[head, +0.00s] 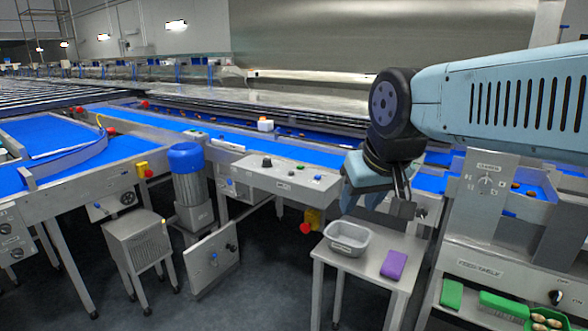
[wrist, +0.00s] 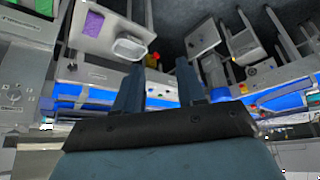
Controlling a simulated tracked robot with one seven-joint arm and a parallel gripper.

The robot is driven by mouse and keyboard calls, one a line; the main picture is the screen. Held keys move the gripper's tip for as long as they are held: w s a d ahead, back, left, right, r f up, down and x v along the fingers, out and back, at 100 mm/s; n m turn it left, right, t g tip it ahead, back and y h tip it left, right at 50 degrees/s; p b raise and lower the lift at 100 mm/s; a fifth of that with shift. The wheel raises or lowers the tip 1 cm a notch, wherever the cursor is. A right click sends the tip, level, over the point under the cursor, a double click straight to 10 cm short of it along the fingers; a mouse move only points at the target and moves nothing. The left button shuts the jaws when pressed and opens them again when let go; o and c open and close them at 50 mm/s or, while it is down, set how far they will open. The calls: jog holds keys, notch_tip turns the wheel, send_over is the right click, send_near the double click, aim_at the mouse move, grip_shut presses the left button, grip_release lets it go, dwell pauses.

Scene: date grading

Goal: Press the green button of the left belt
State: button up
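My gripper (head: 376,197) is at the right of centre in the head view, above the small steel table. In the wrist view its two fingers (wrist: 161,63) stand apart with nothing between them. A grey control box (head: 262,178) is on the front of the blue belt (head: 290,150), left of my gripper and apart from it. It carries a black knob (head: 267,162) and small buttons, one of which looks green (head: 290,177). These are too small to tell surely. The box's face also shows, inverted, beyond the fingers in the wrist view.
A steel table with a grey tub (head: 347,238) and a purple cloth (head: 394,264) stands below my gripper. A red emergency button (head: 305,228) is under the box. A blue-topped motor (head: 187,160) stands to the left. A feed table (head: 480,262) is at right.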

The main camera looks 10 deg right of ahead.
grip_shut()
dwell(1.5)
